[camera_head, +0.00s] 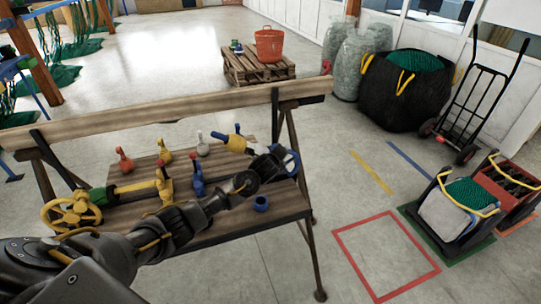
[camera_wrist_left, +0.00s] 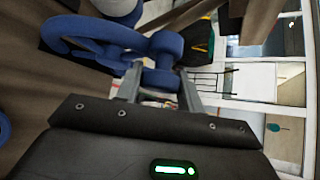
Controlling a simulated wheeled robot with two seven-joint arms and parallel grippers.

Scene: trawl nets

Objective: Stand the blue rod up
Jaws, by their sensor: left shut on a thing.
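The blue rod lies on its side at the right end of the bench. Its blue wheel-like end (camera_head: 292,162) is at my left gripper (camera_head: 284,158), and a yellow part (camera_head: 236,143) shows further left. In the left wrist view the blue loops (camera_wrist_left: 100,35) fill the upper left, and my left gripper (camera_wrist_left: 160,85) is shut on a blue part of them. My forearm and wrist hide some of the rod in the head view. My right gripper is not in view.
The wooden bench (camera_head: 232,205) has a raised back board (camera_head: 150,112). It bears a rod with a yellow wheel (camera_head: 71,212), a loose blue ring (camera_head: 261,203) and several coloured posts, including red (camera_head: 124,160) and white (camera_head: 202,146). Floor is free right of the bench.

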